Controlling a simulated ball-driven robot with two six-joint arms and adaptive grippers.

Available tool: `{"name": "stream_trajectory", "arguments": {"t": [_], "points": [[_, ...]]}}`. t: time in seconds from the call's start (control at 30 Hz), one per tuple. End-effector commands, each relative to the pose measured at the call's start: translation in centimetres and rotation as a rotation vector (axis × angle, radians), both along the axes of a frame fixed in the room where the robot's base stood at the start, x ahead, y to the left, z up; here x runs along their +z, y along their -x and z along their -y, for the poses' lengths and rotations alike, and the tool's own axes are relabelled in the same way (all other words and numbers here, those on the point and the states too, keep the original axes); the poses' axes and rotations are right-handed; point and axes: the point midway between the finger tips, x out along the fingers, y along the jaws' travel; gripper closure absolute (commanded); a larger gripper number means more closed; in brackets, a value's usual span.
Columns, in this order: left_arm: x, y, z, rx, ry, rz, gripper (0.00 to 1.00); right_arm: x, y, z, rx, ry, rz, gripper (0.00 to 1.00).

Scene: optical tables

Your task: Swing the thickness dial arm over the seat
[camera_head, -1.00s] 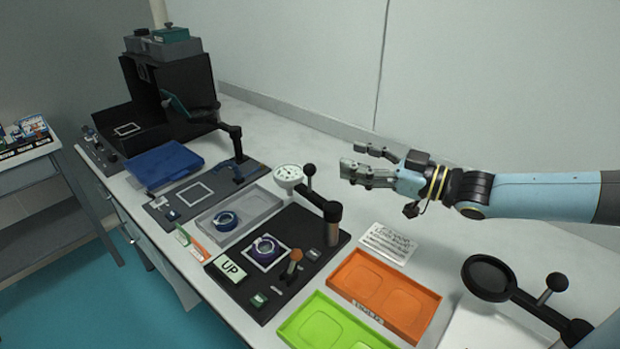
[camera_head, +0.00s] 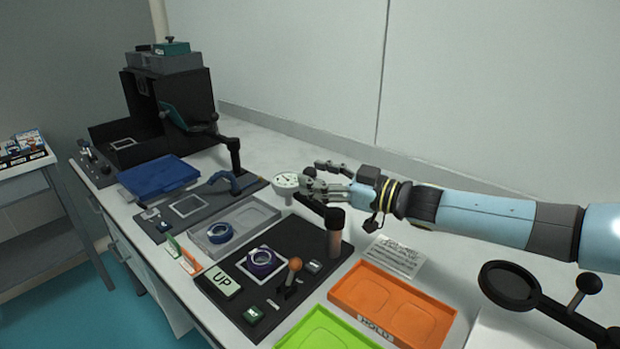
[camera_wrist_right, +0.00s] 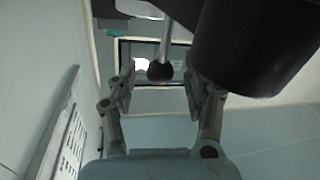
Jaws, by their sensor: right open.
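The white thickness dial (camera_head: 287,182) is at the end of a black swing arm (camera_head: 313,203), which turns on a brown post (camera_head: 335,238) on a black base plate. The dial is behind the seat, a white square outline (camera_head: 246,267) with a blue-rimmed ring (camera_head: 263,261) in it, and is not over it. My right gripper (camera_head: 312,178) is open at the dial arm, right of the dial. In the right wrist view the arm's black ball knob (camera_wrist_right: 159,71) shows between the open fingers (camera_wrist_right: 159,88); contact cannot be told. My left gripper is not in view.
An orange tray (camera_head: 437,312) and a green tray (camera_head: 291,339) lie right of the base plate. A magnifier (camera_head: 510,286) on a black arm stands at the right. A grey tray with a blue ring (camera_head: 219,232) lies left.

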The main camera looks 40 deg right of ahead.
Motion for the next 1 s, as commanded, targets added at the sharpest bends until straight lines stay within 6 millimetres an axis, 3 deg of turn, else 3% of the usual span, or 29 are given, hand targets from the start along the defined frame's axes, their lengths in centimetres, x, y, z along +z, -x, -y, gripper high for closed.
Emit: {"name": "stream_trajectory", "arguments": {"t": [0.2, 0.47, 0.87, 1.0], "points": [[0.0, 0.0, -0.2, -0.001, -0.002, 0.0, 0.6, 0.0, -1.7, -0.5, -0.001, -0.002, 0.0, 0.49], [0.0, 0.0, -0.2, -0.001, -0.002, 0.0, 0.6, 0.0, -1.9, -0.5, 0.0, -0.001, -0.001, 0.49], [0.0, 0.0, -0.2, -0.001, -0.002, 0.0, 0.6, 0.0, -1.8, -0.5, 0.0, -0.001, -0.001, 1.0], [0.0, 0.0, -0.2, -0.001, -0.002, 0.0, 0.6, 0.0, -1.8, -0.5, 0.0, -0.001, -0.001, 1.0]]}}
